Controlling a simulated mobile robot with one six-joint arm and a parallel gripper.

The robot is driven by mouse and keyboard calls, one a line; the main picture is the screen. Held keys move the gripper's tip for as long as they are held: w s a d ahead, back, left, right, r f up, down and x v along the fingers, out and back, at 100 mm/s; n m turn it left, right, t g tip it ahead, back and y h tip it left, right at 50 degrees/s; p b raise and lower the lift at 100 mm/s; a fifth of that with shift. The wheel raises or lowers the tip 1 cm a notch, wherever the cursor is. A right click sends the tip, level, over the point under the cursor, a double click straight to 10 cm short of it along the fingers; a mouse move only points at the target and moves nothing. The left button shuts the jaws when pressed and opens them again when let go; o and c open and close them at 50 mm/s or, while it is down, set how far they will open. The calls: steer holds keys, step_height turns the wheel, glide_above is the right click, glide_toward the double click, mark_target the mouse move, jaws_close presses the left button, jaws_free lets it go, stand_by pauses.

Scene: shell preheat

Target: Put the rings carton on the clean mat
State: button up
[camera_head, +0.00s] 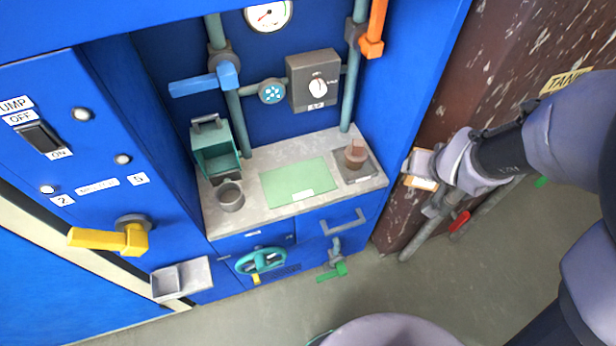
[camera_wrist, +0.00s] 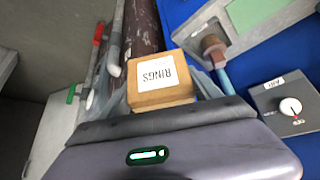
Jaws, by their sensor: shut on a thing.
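The rings carton (camera_wrist: 160,82) is a small tan box with a white label reading RINGS, seen upside down in the wrist view. My gripper (camera_head: 424,168) is shut on it, to the right of the counter and in front of the rusty brown column. In the head view only a tan and white part of the carton (camera_head: 420,183) shows below the jaws. The green mat (camera_head: 283,188) lies flat and bare on the grey counter, with a small unreadable label at its front edge. A corner of the mat (camera_wrist: 248,10) also shows at the top of the wrist view.
On the counter (camera_head: 250,213), a brown cup (camera_head: 355,154) on a dark plate stands right of the mat; a grey cup (camera_head: 230,196) and teal bin (camera_head: 215,155) stand left. Pipes with an orange handle (camera_head: 375,28) and blue handle (camera_head: 205,82) rise behind.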

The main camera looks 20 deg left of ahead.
steer(key=shift+s+d+r, duration=0.1)
steer(key=shift+s+d, duration=0.05)
steer(key=shift+s, duration=0.15)
steer(key=shift+w, duration=0.1)
